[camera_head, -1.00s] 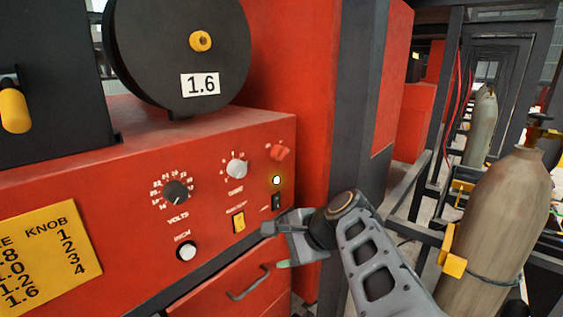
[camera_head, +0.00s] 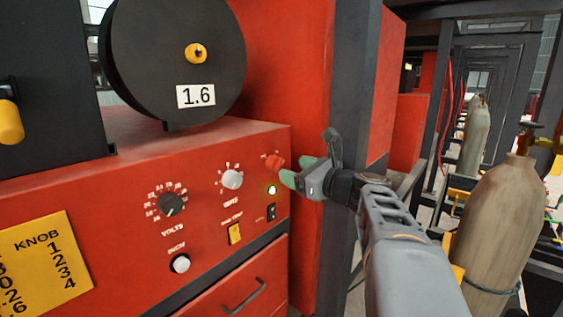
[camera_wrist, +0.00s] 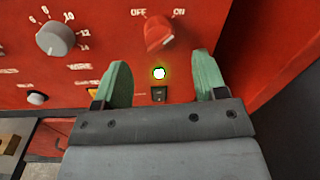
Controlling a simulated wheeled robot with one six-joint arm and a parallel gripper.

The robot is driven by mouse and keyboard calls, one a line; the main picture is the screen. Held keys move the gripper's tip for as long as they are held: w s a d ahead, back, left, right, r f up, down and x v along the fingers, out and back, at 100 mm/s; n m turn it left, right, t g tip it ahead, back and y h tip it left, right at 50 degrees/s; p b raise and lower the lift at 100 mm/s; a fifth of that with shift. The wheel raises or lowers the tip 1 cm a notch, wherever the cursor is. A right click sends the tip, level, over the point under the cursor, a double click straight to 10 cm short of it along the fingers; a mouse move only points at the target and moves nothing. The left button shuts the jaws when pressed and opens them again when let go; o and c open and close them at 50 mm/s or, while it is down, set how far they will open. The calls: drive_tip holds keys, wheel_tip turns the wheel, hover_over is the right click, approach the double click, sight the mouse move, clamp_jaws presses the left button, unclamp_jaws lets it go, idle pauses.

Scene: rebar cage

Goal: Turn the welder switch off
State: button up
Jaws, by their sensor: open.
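The welder (camera_head: 110,190) is a red box with knobs on its front panel. Its switch is a red rotary knob (camera_head: 274,163) at the panel's upper right. In the wrist view the red knob (camera_wrist: 158,33) sits between printed OFF and ON labels, its pointed end tilted toward ON. Below it a lit indicator (camera_wrist: 159,73) glows yellow-green. My gripper (camera_head: 298,172) is open and empty, just right of the knob. In the wrist view its green fingertips (camera_wrist: 163,85) stand apart on either side of the light, below the knob, which is not between them.
A white wire knob (camera_head: 232,180), a black volts knob (camera_head: 171,205), a yellow switch (camera_head: 235,233) and a small black switch (camera_head: 272,212) are close by on the panel. A dark post (camera_head: 350,100) stands behind my gripper. Gas cylinders (camera_head: 495,225) stand at right.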

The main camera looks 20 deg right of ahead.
sight(281, 165)
drive_tip(key=shift+p+x, duration=0.5)
drive_tip(key=shift+x, duration=2.15)
drive_tip(key=shift+c, duration=0.2)
drive_tip(key=c, duration=0.9)
drive_tip(key=shift+o, duration=0.2)
drive_tip(key=shift+f, duration=0.15)
drive_tip(key=shift+n+b, duration=0.3)
drive_tip(key=shift+b, duration=0.2)
drive_tip(key=shift+f+n+y+b, duration=0.1)
drive_tip(key=shift+n+y+b, duration=0.25)
drive_tip(key=shift+n+b, duration=4.25)
drive_tip(key=shift+f+n+y+b, duration=0.1)
drive_tip(key=shift+n+y+b, duration=0.25)
drive_tip(key=shift+n+b, duration=4.25)
drive_tip(key=shift+r+b, duration=0.1)
drive_tip(key=shift+b, duration=0.25)
